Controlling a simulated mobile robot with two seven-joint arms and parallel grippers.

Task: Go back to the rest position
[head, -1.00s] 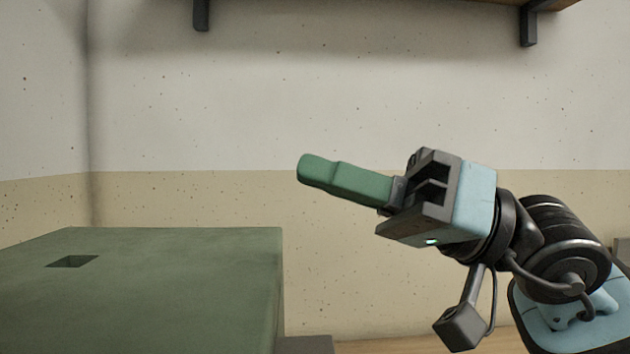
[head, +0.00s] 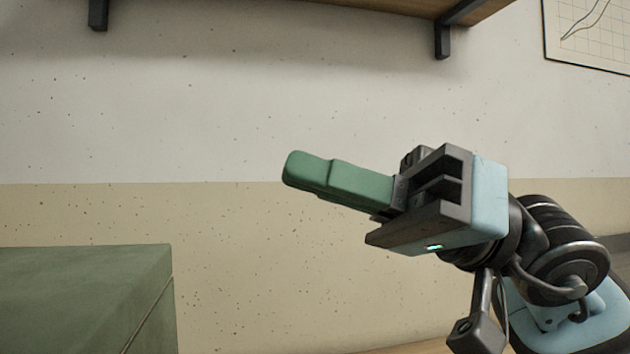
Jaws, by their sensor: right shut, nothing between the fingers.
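My right gripper (head: 290,170) reaches in from the right at mid-height in the head view. Its green fingers lie together and point left, with nothing between them. It hangs in the air in front of the wall, apart from everything. My left gripper is out of view. No buckets show in the head view.
A green box-like block (head: 80,290) with a flat top stands at the lower left. A wooden shelf (head: 400,8) on dark brackets is on the wall above. A framed chart (head: 592,35) hangs at the upper right. The space between block and gripper is clear.

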